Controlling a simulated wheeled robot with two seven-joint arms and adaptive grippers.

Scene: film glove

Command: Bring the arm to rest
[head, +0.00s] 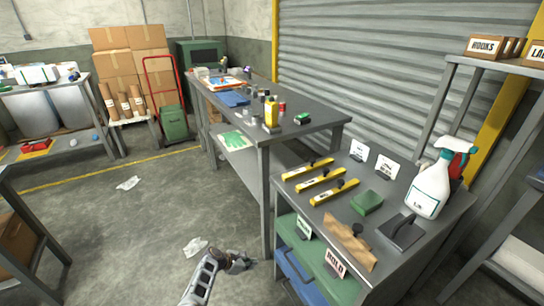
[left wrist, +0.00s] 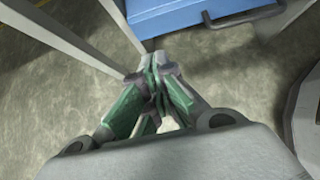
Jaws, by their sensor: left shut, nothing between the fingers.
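My left gripper (head: 240,262) is low at the bottom middle of the head view, in front of the grey workbench's near leg and left of the cart with the drawers. In the left wrist view its green-padded fingers (left wrist: 152,92) are together with nothing between them. The concrete floor shows beneath them. My right gripper is in neither view.
A cart (head: 400,195) at right bears yellow-handled tools, a green block, a spray bottle (head: 430,190) and a scraper. A blue drawer (left wrist: 190,22) is close ahead of the left fingers. The long workbench (head: 310,110) stands behind. Open floor (head: 110,235) lies to the left, with crumpled film on it.

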